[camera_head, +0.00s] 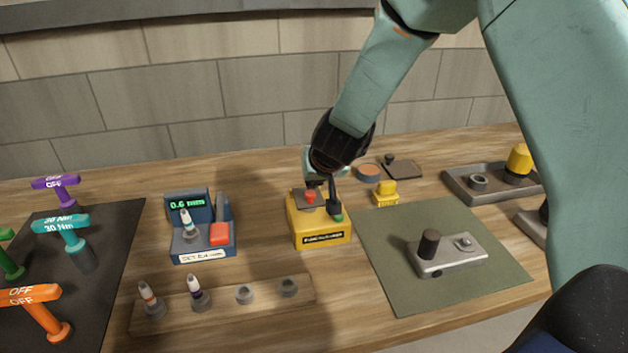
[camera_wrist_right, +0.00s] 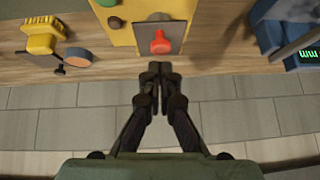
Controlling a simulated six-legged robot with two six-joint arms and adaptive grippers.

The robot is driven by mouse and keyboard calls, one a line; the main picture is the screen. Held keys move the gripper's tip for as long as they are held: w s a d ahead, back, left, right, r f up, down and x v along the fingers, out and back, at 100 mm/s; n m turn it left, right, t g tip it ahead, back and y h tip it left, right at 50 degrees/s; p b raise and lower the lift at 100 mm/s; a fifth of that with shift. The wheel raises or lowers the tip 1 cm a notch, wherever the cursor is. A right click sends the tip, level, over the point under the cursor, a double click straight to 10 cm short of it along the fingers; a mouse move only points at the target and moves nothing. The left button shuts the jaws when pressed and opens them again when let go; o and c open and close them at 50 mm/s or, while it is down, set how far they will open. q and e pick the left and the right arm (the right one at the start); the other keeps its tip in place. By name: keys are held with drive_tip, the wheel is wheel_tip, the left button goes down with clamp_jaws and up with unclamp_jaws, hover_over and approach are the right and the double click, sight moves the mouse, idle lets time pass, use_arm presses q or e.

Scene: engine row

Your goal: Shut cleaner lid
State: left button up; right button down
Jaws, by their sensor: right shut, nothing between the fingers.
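The yellow cleaner (camera_head: 322,228) is a box with a dark label on its front, standing on the bench. Its grey lid plate (camera_head: 301,206) carries a red knob (camera_head: 310,197) on the cleaner's top. The lid (camera_wrist_right: 146,30) and red knob (camera_wrist_right: 160,44) also show in the wrist view, by the cleaner's (camera_wrist_right: 119,12) edge. My right gripper (camera_wrist_right: 160,68) is shut and empty, its tips close to the knob on the wall side; contact cannot be told. In the head view my right gripper (camera_head: 327,182) is over the cleaner's back, partly hiding it. My left gripper is not in view.
A green button (camera_head: 338,218) is at the cleaner's right. A blue tester (camera_head: 203,240) stands left, a small yellow block (camera_head: 386,190) and an orange-topped disc (camera_head: 369,172) right. A green mat (camera_head: 390,288) bears a metal part. A wooden rack (camera_head: 222,318) lies in front.

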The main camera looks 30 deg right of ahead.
drive_tip(key=p+v, duration=0.4)
drive_tip(key=v, duration=0.8)
drive_tip(key=shift+w+d, duration=0.15)
drive_tip(key=shift+d, duration=0.05)
